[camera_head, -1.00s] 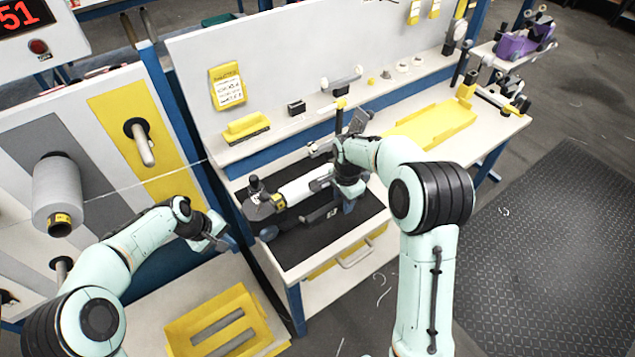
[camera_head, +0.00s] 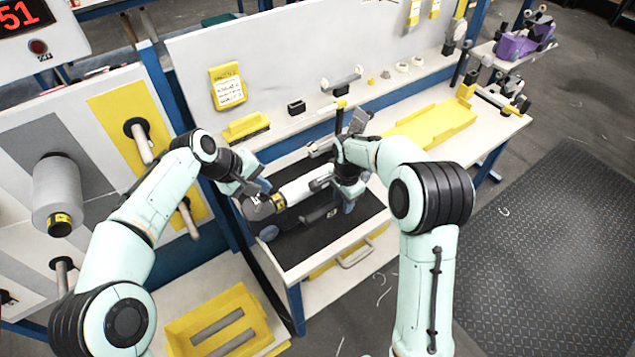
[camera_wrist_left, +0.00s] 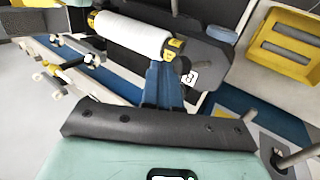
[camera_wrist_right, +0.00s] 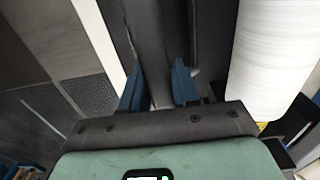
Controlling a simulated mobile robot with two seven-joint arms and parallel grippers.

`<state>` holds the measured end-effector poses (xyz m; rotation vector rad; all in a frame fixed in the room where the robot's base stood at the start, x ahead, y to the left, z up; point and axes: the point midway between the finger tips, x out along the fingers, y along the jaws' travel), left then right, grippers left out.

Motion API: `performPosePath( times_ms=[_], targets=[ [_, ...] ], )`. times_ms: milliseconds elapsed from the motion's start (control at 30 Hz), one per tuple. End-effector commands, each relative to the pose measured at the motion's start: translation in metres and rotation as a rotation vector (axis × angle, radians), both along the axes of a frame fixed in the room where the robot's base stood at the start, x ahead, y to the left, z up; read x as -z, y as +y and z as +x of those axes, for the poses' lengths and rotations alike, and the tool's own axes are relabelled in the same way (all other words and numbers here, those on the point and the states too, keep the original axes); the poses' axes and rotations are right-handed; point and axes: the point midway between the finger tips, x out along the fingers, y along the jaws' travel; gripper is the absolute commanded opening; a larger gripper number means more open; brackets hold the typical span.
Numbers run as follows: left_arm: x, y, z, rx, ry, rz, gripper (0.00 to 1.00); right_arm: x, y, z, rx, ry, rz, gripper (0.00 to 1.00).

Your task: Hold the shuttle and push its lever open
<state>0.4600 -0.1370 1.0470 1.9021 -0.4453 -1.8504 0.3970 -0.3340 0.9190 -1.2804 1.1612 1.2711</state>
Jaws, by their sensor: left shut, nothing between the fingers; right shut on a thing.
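The shuttle (camera_head: 310,218) lies on the black mat (camera_head: 345,238), a long dark body with a white bobbin (camera_head: 300,190) in it. The bobbin also shows in the left wrist view (camera_wrist_left: 130,35), beside a yellow-labelled end (camera_wrist_left: 172,47). My right gripper (camera_head: 348,200) is shut on the dark body at its right end; the right wrist view shows the body between the blue fingers (camera_wrist_right: 157,90). My left gripper (camera_head: 262,190) is shut and empty at the shuttle's left end, its fingertips (camera_wrist_left: 162,85) close to it. I cannot tell whether they touch. I cannot make out the lever clearly.
A yellow bin (camera_head: 175,330) stands low at the front left. A yellow tray (camera_head: 440,122) lies on the bench to the right. Small parts line the back shelf (camera_head: 385,88).

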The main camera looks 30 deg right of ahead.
Motion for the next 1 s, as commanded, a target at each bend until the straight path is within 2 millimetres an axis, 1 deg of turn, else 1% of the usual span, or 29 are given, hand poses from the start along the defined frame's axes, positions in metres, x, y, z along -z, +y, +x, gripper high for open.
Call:
performPosePath(
  times_ms=[33,200,400,600,1000],
  targets=[
    [0.009,-0.005,-0.001,0.002,0.003,0.001,0.00,0.006,0.003,-0.003,-0.002,0.014,0.005,0.00],
    [0.029,-0.017,0.000,0.002,0.003,0.002,0.00,0.006,0.003,-0.003,-0.002,0.014,0.005,0.00],
    [0.045,-0.025,0.002,0.000,0.002,0.003,0.00,0.006,0.003,-0.003,-0.002,0.014,0.005,0.00],
    [0.050,-0.028,0.003,-0.002,0.001,0.003,0.00,0.006,0.003,-0.003,-0.002,0.014,0.005,0.00],
    [0.051,-0.028,0.003,-0.001,0.002,0.004,0.00,0.007,0.003,-0.003,-0.002,0.014,0.005,0.00]
  ],
)
